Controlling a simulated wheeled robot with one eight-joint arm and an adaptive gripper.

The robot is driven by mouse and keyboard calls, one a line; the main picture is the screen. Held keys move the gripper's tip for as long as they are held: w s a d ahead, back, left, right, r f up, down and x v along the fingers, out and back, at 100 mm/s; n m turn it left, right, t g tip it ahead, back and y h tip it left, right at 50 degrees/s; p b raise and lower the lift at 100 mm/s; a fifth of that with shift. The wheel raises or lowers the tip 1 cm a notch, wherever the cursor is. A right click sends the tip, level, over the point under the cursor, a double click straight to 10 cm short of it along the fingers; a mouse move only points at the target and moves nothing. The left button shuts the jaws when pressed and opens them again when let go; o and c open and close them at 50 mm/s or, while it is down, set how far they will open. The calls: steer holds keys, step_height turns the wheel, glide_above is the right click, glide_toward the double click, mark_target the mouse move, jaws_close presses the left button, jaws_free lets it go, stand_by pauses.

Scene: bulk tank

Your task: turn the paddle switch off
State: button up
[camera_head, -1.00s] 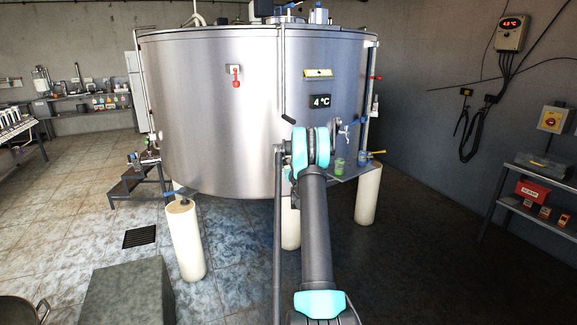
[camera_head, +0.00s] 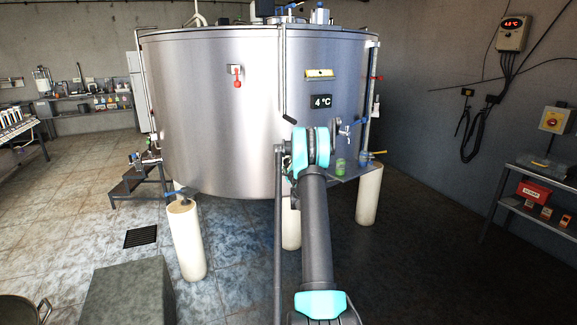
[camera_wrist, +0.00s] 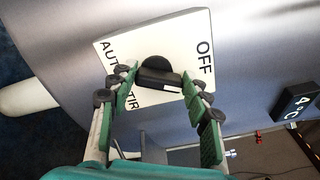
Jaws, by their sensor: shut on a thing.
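The paddle switch (camera_wrist: 158,80) shows in the wrist view as a black bar on a round black hub. It sits on a white plate (camera_wrist: 112,50) lettered OFF on the right, AUTO on the left and a partly covered word at lower left. My gripper (camera_wrist: 160,92) has its green-padded fingers on either side of the bar and is shut on it. I cannot tell exactly which label the paddle points to. In the head view my own arm hides the switch and the gripper.
The steel tank (camera_head: 215,120) stands on white legs and fills the middle. A 4 °C display (camera_head: 320,101) is on its wall; it also shows in the wrist view (camera_wrist: 294,103). A shelf with a red box (camera_head: 533,192) stands at right. Open tiled floor lies at left.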

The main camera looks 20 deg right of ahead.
steer(key=n, duration=0.5)
steer(key=shift+a+f, duration=0.1)
steer(key=shift+a, duration=0.05)
steer(key=shift+n, duration=0.3)
stand_by(0.3)
steer(key=o, duration=1.2)
steer(key=shift+c, duration=0.2)
steer(key=s+a, duration=0.1)
steer(key=s, duration=1.1)
steer(key=shift+a, duration=0.35)
